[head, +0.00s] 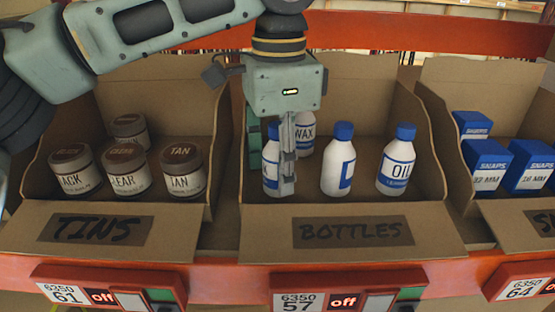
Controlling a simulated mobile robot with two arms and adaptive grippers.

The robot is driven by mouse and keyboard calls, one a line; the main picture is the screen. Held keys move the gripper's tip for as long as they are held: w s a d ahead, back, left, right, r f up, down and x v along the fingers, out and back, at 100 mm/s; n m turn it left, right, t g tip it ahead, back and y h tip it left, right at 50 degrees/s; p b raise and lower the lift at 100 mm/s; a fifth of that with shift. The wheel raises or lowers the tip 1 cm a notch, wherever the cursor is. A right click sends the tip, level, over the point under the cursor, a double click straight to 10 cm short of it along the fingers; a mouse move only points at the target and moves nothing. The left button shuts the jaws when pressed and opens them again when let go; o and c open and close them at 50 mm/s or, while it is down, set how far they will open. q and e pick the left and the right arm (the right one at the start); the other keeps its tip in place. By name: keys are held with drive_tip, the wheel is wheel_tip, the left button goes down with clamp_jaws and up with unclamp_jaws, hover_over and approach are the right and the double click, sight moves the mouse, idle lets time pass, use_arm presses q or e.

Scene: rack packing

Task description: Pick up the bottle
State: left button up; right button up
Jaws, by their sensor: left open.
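Several white bottles with blue caps stand upright in the middle cardboard bin (352,252), marked BOTTLES. The bottle marked OIL (397,162) is at the right, and another bottle (339,162) stands in the middle. The WAX bottle (305,132) is behind, partly hidden. A further bottle (270,178) at the left is partly covered by my left gripper (278,185). That gripper is open and points down into the bin, its fingers at this left bottle. Whether they touch it is unclear. My right gripper is out of view.
A bin marked TINS (97,231) holds several round tins (182,170) at the left. A bin at the right holds blue and white boxes (487,165). Cardboard side walls divide the bins. A red shelf edge (225,280) with labels runs along the front.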

use_arm(q)
drive_tip(key=c, duration=1.2)
drive_tip(key=shift+r, duration=0.1)
